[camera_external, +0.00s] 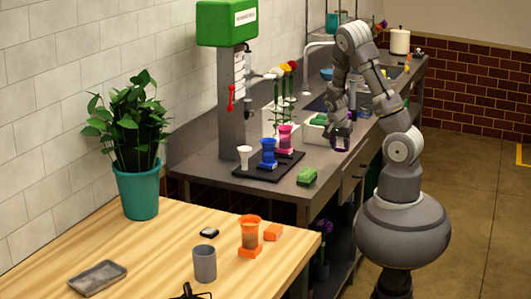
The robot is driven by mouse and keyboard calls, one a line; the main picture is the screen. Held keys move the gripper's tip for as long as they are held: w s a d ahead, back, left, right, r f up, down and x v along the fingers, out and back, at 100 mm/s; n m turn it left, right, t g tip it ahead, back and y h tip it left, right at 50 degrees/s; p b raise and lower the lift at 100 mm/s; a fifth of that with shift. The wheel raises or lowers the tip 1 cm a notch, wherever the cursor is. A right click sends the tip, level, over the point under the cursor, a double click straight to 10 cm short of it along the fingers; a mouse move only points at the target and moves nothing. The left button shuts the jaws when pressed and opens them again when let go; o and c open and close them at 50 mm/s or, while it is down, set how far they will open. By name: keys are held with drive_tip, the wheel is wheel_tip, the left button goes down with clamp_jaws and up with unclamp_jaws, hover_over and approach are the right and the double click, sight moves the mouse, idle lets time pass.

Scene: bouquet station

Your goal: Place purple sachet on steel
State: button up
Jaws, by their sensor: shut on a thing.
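My gripper (339,121) hangs over the front edge of the steel counter (286,188), to the right of the white box. It is shut on a small dark purple thing (342,141), which I take to be the purple sachet. The thing is small and partly covered by the fingers, so its outline is unclear. I cannot tell whether it touches the steel or hangs just above it.
A black tray (246,172) holds a white funnel and blue and pink cups. A white box (316,133) stands beside my gripper.

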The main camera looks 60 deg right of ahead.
drive_tip(key=b, duration=0.2)
hover_over(328, 153)
drive_tip(key=a, duration=0.1)
drive_tip(key=shift+a+f, duration=0.2)
drive_tip(key=shift+f, duration=0.3)
drive_tip(key=shift+f+b, duration=0.8)
drive_tip(key=shift+f, duration=0.95)
drive_tip(key=shift+f, duration=0.2)
drive_tip(key=o, duration=1)
drive_tip(key=shift+r, duration=0.15)
